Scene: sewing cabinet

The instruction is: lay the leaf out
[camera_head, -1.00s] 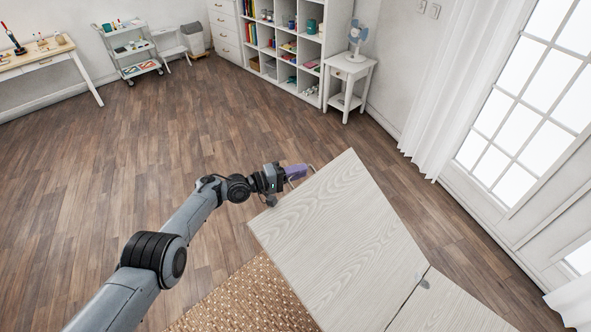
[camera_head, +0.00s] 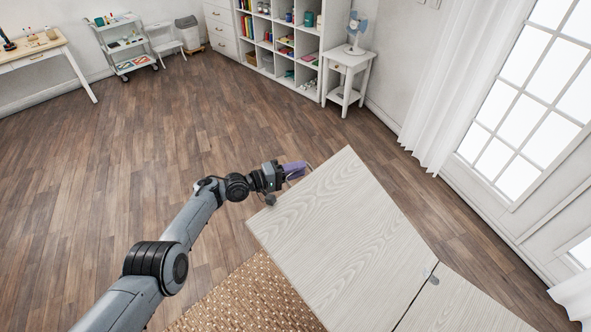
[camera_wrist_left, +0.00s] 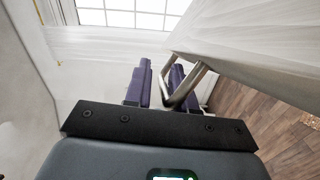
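The leaf (camera_head: 335,225) is a pale wood-grain panel right of centre in the head view, joined along a seam to another pale panel (camera_head: 455,305). It also fills the upper right of the left wrist view (camera_wrist_left: 270,50). A bent metal handle (camera_wrist_left: 183,95) stands out from it. My left gripper (camera_head: 296,170), with purple fingers, is at the leaf's far left edge. In the left wrist view its fingers (camera_wrist_left: 159,80) stand a little apart with the handle's bar between them, and it appears shut on the handle. My right gripper is out of view.
A woven rug (camera_head: 240,300) lies below the leaf. The wooden floor (camera_head: 130,170) to the left is clear. A white side table (camera_head: 347,75) with a fan, a cube shelf (camera_head: 300,90), and a cart (camera_head: 125,45) stand at the back. A curtain (camera_head: 440,110) hangs at the right.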

